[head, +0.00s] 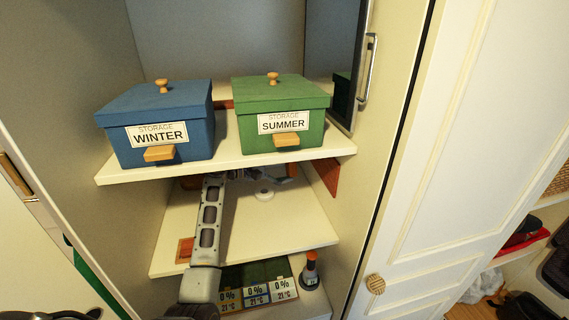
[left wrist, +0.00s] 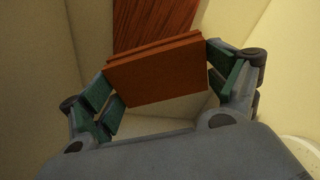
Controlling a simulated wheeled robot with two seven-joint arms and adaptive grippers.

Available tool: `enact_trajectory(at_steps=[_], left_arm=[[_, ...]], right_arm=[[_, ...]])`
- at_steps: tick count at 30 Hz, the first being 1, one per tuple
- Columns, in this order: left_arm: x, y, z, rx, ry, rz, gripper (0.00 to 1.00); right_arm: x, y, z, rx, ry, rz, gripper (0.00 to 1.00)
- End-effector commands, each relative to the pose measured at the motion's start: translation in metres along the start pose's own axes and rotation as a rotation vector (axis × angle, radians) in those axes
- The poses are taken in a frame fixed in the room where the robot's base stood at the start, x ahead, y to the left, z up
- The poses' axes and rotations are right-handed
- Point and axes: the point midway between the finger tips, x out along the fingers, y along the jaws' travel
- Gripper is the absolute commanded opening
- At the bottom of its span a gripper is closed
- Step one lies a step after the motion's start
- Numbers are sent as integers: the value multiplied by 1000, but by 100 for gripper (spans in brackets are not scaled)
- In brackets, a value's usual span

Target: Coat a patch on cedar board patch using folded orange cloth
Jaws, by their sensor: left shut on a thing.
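The folded orange cloth (left wrist: 158,76) is a flat orange-brown block in the left wrist view. My left gripper (left wrist: 165,84) is shut on it, with green finger pads at both sides. A reddish wood-grained panel, seemingly the cedar board patch (left wrist: 152,24), shows just beyond the cloth; I cannot tell whether they touch. In the head view my left arm reaches under the top shelf, and its gripper is mostly hidden there. A reddish-brown board (head: 325,176) shows on the cubby's right wall below that shelf. My right gripper is not in view.
A blue WINTER box (head: 120,110) and a green SUMMER box (head: 305,98) stand on the top shelf (head: 225,158). An orange-and-black item (head: 310,270) and display panels (head: 256,292) are below.

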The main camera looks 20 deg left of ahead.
Motion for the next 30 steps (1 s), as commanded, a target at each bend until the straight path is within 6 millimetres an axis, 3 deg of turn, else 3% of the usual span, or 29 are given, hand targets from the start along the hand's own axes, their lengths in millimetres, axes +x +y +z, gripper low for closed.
enact_trajectory(at_steps=[17,30], left_arm=[[5,0,1,0,0,1,70],[34,0,5,0,-2,0,70]], right_arm=[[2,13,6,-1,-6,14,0],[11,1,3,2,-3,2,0]])
